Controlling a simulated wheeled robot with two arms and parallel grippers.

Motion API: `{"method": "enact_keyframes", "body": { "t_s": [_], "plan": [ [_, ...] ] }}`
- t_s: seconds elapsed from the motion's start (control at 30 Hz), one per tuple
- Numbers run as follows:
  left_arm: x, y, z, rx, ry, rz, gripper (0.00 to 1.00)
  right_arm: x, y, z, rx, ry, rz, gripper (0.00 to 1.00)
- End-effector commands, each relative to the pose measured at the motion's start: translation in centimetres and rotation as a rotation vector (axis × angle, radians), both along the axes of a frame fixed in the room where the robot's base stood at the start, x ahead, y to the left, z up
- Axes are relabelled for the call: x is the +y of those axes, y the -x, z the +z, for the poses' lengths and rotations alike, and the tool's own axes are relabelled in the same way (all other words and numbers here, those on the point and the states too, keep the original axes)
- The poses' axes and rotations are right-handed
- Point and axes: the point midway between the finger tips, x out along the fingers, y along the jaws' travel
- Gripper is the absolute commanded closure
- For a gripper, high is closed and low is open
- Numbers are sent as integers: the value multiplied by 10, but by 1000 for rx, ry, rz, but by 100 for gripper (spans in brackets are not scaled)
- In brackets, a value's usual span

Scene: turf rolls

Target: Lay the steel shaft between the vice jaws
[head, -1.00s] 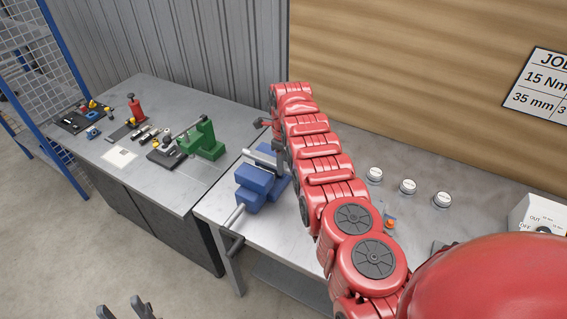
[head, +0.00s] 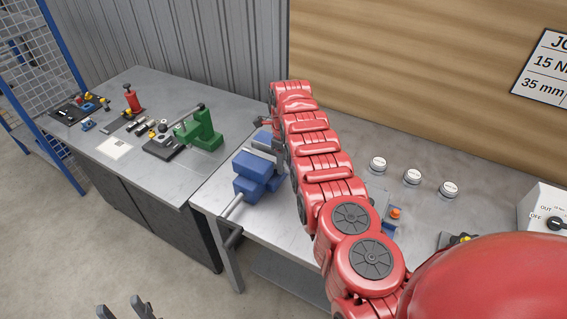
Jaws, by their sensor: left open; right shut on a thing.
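The blue vice (head: 252,176) stands at the left end of the near workbench, with its handle hanging over the front edge. My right gripper (head: 278,147) is at the vice's jaws, at the end of my red arm, and is shut on the steel shaft (head: 262,154). Only a short grey length of the shaft shows, by the gap between the jaws. My arm hides the rest, so I cannot tell whether it touches the jaws. My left gripper (head: 125,309) is open and empty at the bottom edge, over the floor, away from the bench.
The other bench (head: 165,183) at the left bears a green press (head: 201,131), a red bottle-like tool (head: 132,98) and several small parts. Three white-topped round pieces (head: 412,176) and a white switch box (head: 544,210) stand on the near bench, right of my arm.

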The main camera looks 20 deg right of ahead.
Motion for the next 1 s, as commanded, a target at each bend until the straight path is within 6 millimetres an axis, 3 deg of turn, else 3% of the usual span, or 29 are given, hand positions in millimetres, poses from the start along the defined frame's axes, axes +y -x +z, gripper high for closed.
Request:
{"method": "enact_keyframes", "body": {
  "t_s": [0.3,0.33,0.5,0.83,1.0],
  "plan": [
    [0,0,-1,0,0,0,50,0,-1,1,-4,1,0,100],
    [0,0,-1,0,0,0,50,0,-1,1,-4,1,0,59],
    [0,0,-1,0,0,0,50,0,-1,0,-3,0,0,29],
    [0,0,-1,0,0,0,50,0,0,0,-1,1,0,28],
    [0,0,-2,0,0,0,50,0,-2,10,-4,2,1,28]
  ]
}}
